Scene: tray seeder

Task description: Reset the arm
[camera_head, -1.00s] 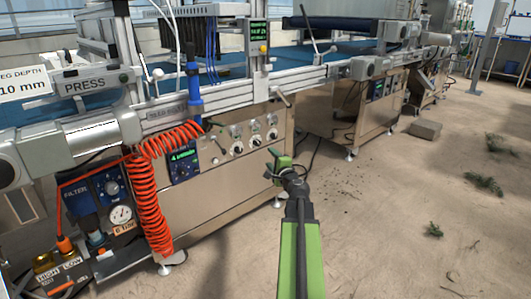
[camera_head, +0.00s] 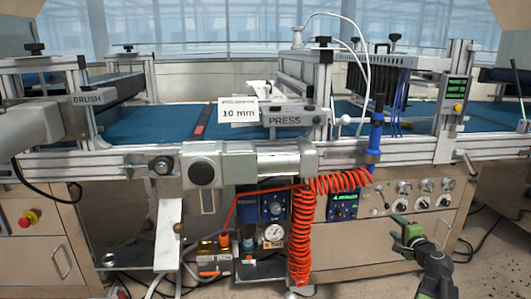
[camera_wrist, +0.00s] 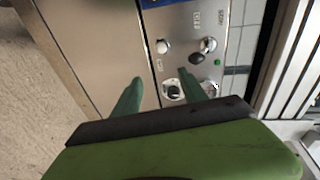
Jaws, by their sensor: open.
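My green gripper (camera_head: 405,234) is in the lower right of the head view, in front of the seeder's metal cabinet. In the wrist view my gripper (camera_wrist: 168,90) shows two green fingers spread apart with nothing between them. Beyond the fingers is a steel control panel (camera_wrist: 190,20) with several knobs. The same knob panel (camera_head: 440,187) shows in the head view, above and behind my gripper. My gripper looks apart from the panel, but the exact distance cannot be told.
The seeder line has PRESS (camera_head: 285,121) and BRUSH (camera_head: 88,99) units over a blue belt (camera_head: 150,121). A coiled orange hose (camera_head: 302,235) hangs left of my arm. A red stop button (camera_head: 28,219) is at far left. A metal rail (camera_head: 400,150) runs above my gripper.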

